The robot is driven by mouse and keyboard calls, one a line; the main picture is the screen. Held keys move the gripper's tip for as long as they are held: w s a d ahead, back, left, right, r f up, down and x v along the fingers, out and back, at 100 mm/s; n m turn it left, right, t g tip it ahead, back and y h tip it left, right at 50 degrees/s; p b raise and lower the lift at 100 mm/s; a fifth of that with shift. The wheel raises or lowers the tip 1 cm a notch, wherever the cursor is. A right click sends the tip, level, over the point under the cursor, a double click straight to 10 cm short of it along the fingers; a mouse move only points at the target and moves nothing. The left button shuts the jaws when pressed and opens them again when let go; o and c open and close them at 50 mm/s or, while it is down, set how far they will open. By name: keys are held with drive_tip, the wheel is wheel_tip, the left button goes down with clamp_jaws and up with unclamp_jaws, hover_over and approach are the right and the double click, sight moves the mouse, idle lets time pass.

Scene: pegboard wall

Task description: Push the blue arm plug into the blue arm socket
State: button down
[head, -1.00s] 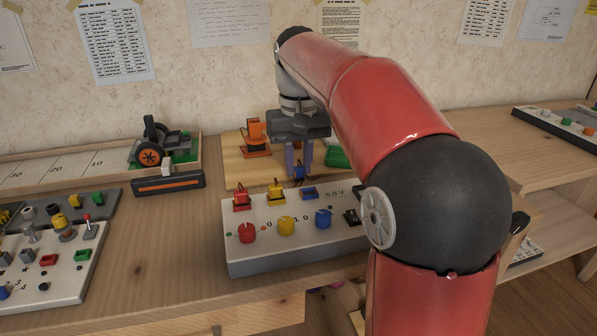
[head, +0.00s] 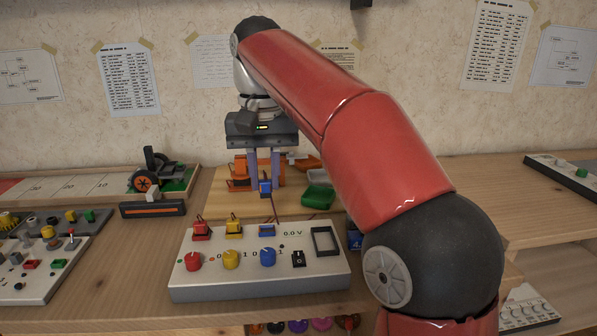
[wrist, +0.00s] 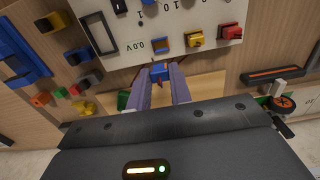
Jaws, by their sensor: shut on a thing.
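My gripper (head: 264,182) is shut on the blue arm plug (head: 265,188), holding it in the air with a thin lead hanging below. The blue arm socket (head: 267,230) is an empty-looking blue frame on the sloped white control panel (head: 200,283). The plug is above and behind the socket, clearly apart from it. In the wrist view the plug (wrist: 159,72) shows between the fingertips, with the socket (wrist: 162,43) beyond it. The plug's underside is not clear.
Red (head: 201,229) and yellow (head: 233,228) plugs sit left of the blue socket. Red, yellow and blue knobs line the panel front. Behind it are a wooden board (head: 228,205), an orange robot-arm model (head: 238,178) and a green tray (head: 318,197).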

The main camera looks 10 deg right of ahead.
sight(264, 193)
drive_tip(key=shift+s, duration=0.25)
drive_tip(key=shift+f, duration=0.25)
drive_tip(key=shift+a+f+b, duration=0.15)
drive_tip(key=shift+f+b, duration=0.8)
drive_tip(key=shift+f, duration=1.55)
drive_tip(key=shift+p, duration=0.6)
drive_tip(key=shift+f+b, duration=0.65)
drive_tip(key=shift+f, duration=0.2)
drive_tip(key=c, duration=1.2)
unclamp_jaws()
drive_tip(key=shift+r+p, duration=1.15)
drive_tip(key=shift+r, duration=1.3)
